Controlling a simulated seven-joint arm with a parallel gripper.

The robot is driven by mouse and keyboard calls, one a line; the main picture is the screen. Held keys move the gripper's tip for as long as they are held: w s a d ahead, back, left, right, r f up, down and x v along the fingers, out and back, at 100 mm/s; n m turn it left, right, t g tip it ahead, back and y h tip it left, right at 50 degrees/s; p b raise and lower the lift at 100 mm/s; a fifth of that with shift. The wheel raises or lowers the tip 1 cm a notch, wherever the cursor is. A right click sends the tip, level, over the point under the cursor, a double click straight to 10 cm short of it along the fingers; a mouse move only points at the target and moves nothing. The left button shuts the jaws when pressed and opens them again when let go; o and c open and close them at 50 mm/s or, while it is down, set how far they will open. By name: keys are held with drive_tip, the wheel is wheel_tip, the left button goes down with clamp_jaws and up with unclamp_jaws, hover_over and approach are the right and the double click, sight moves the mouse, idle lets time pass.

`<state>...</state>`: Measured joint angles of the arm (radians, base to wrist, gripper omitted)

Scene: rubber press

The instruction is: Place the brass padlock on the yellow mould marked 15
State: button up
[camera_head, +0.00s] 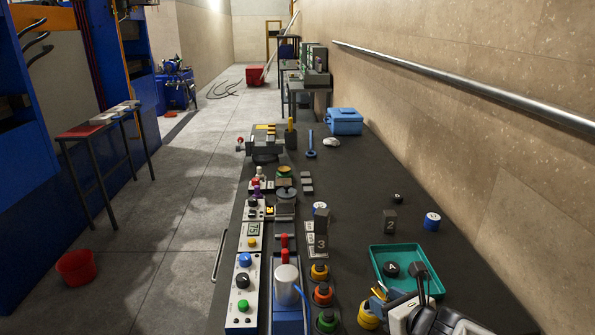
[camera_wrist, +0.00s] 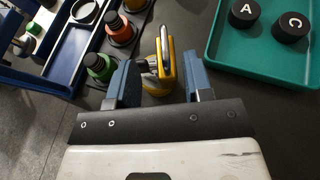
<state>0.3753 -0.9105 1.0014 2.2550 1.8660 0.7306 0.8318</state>
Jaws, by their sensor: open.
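The brass padlock (camera_wrist: 167,62), with a grey shackle, is between the two blue fingers of my gripper (camera_wrist: 158,86) in the wrist view. The fingers are apart, with gaps beside the padlock. A round yellow block (camera_head: 367,317), which looks like the yellow mould, stands on the bench in the head view. Its yellow edge also shows under the padlock in the wrist view (camera_wrist: 155,91). The padlock seems to be upright on or just over it; contact is hidden. I cannot read the number 15 on it. In the head view my gripper (camera_head: 390,294) partly hides the padlock.
A teal tray (camera_head: 380,250) with black lettered pucks lies just right. Green (camera_head: 326,320), orange (camera_head: 322,293) and amber (camera_head: 319,272) knobbed pieces stand left.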

drive_tip(key=v, duration=0.7)
idle(0.5)
drive_tip(key=shift+s+d+r, duration=0.1)
drive_tip(key=shift+s, duration=0.1)
idle(0.5)
drive_tip(key=s+a+r+n+g+y, duration=0.15)
drive_tip(key=a+n+g, duration=0.25)
drive_tip(key=n, duration=0.4)
drive_tip(key=s+a+r+n+g, duration=0.2)
drive_tip(key=a+r+n+g, duration=0.15)
drive_tip(key=n, duration=0.45)
wheel_tip(320, 180, up, 7)
drive_tip(key=s+n+g+h, duration=0.2)
drive_tip(key=n+h, duration=0.4)
drive_tip(key=n, duration=0.9)
drive_tip(key=shift+s+d+h, duration=0.35)
drive_tip(key=shift+s+d, duration=0.05)
drive_tip(key=shift+s, duration=0.05)
drive_tip(key=shift+f+g, duration=0.1)
drive_tip(key=shift+g, duration=0.15)
